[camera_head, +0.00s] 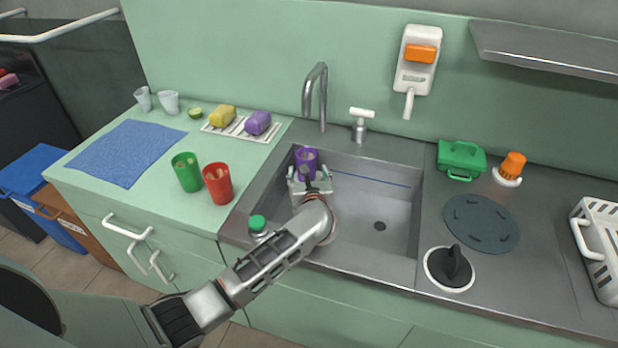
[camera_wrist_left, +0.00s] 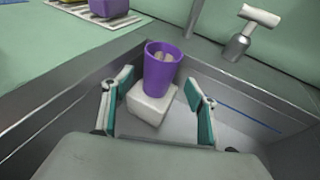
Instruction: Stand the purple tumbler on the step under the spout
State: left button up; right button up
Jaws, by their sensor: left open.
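The purple tumbler (camera_head: 306,157) stands upright on a white block-like step (camera_wrist_left: 149,106) in the left part of the sink. It also shows in the left wrist view (camera_wrist_left: 160,68), with something pale inside. The curved metal spout (camera_head: 319,90) rises behind the sink, and its end is above the tumbler in the head view. My left gripper (camera_wrist_left: 160,108) is open, with one finger on each side of the tumbler and step in the wrist view. I see a gap between each finger and the tumbler. My right gripper is not in view.
Green (camera_head: 187,172) and red (camera_head: 218,184) tumblers stand on the counter left of the sink. A green-capped container (camera_head: 258,226) is beside my left arm. A soap pump (camera_head: 361,124) stands behind the sink. The sink (camera_head: 378,205) is clear on the right.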

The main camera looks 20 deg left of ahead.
pick_arm(q)
jog(key=v, duration=0.4)
jog(key=shift+s, duration=0.3)
jog(key=shift+r, duration=0.15)
